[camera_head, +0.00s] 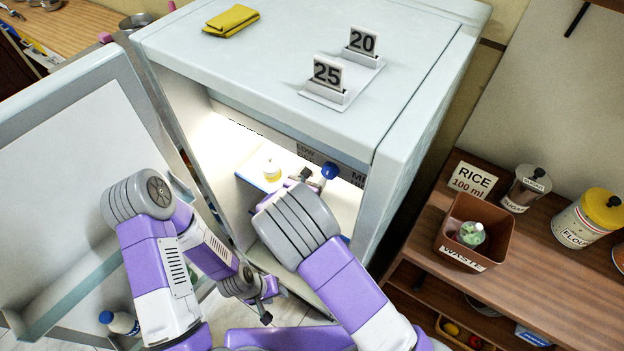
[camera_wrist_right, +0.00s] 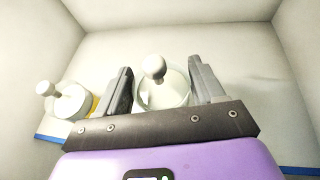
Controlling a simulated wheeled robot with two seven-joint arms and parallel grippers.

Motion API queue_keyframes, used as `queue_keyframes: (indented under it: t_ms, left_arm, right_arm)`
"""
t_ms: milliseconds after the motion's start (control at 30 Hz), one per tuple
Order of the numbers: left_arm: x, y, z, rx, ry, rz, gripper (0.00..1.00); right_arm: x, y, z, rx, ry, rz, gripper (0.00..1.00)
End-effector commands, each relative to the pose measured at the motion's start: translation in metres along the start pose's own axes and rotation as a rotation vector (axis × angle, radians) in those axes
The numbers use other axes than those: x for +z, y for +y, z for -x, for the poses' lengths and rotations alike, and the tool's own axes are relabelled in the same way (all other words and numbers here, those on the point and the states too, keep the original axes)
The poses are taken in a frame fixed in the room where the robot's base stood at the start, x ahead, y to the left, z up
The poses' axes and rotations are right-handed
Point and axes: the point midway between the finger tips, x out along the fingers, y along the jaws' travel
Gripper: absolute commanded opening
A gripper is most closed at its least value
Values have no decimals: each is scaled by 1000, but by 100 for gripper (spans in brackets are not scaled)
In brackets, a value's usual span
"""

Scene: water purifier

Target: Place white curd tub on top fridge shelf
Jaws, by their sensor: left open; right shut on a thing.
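The white curd tub (camera_wrist_right: 172,92), a pale round tub with a white knob on its lid, is between the fingers of my right gripper (camera_wrist_right: 160,92) in the right wrist view. The gripper is shut on it inside the fridge. In the head view my right gripper (camera_head: 306,178) reaches into the fridge's upper compartment, and the tub is hidden there. The top shelf (camera_head: 246,187) has a blue front edge. I cannot tell whether the tub touches it. My left gripper (camera_head: 266,301) is open and empty, low in front of the fridge (camera_head: 415,115).
A yellow jar with a white lid (camera_head: 272,171) stands on the shelf, left of the tub; it also shows in the right wrist view (camera_wrist_right: 68,103). A blue dial (camera_head: 329,170) is by the compartment's top edge. The fridge door (camera_head: 75,150) stands open at left.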

Motion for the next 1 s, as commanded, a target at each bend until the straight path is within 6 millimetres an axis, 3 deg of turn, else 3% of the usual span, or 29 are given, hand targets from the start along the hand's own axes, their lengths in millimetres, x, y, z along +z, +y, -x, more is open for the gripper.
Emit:
queue_keyframes:
  t_ms: [33,100,567,600,700,733,1000]
  left_arm:
    - [0,-5,-13,0,-3,1,43]
    - [0,-7,-18,-1,-3,1,43]
    - [0,-8,-21,-1,-3,1,43]
    - [0,-8,-20,-1,-3,1,43]
    - [0,-8,-20,-1,-3,1,43]
    - [0,-8,-20,-1,-3,1,43]
    - [0,-8,-19,-1,-3,1,43]
  right_arm:
    - [-18,1,-5,2,3,6,31]
    - [-25,1,-8,2,2,6,31]
    - [-30,1,-10,2,2,4,31]
    - [-29,1,-9,2,3,5,74]
    - [-29,1,-9,2,3,5,89]
    - [-29,1,-9,2,3,5,94]
    - [-28,1,-9,2,3,5,94]
